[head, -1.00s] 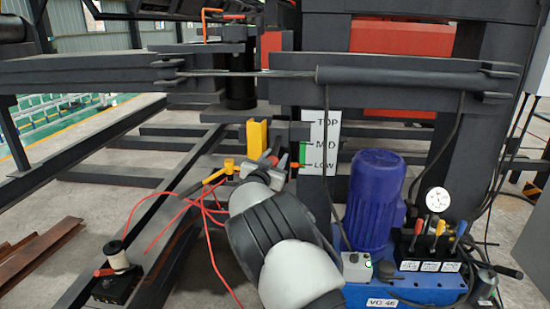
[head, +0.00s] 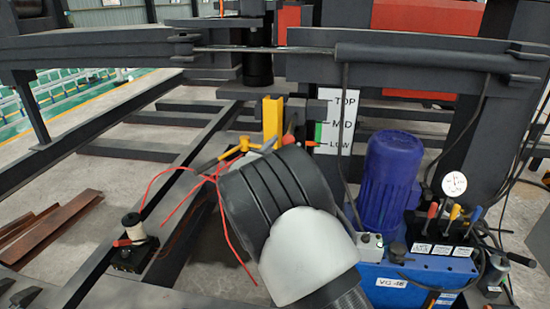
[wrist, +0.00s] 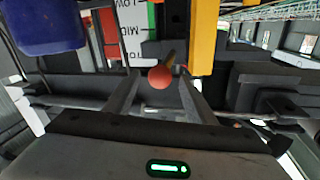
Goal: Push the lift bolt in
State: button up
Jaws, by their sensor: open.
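A round red knob (wrist: 160,76), which looks like the end of the lift bolt, shows in the wrist view with a short dark shaft behind it. It is beside a yellow upright (wrist: 204,38). My gripper (wrist: 158,88) is open, with one finger on each side of the knob; I cannot tell whether either finger touches it. In the head view the red knob (head: 289,139) shows just past my arm, by the foot of the yellow upright (head: 272,118). My arm hides most of my gripper there.
A white TOP/MID/LOW scale (head: 334,118) stands right of the knob. A blue motor (head: 390,180) and a lever bank (head: 442,232) are at the right. A yellow handle (head: 238,149) with red cords (head: 178,176) is at the left. A dark beam (head: 420,55) crosses above.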

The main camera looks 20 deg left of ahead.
jog(key=s, duration=0.9)
jog(key=shift+d+p, duration=0.25)
jog(key=shift+p, duration=0.1)
jog(key=shift+s, duration=0.1)
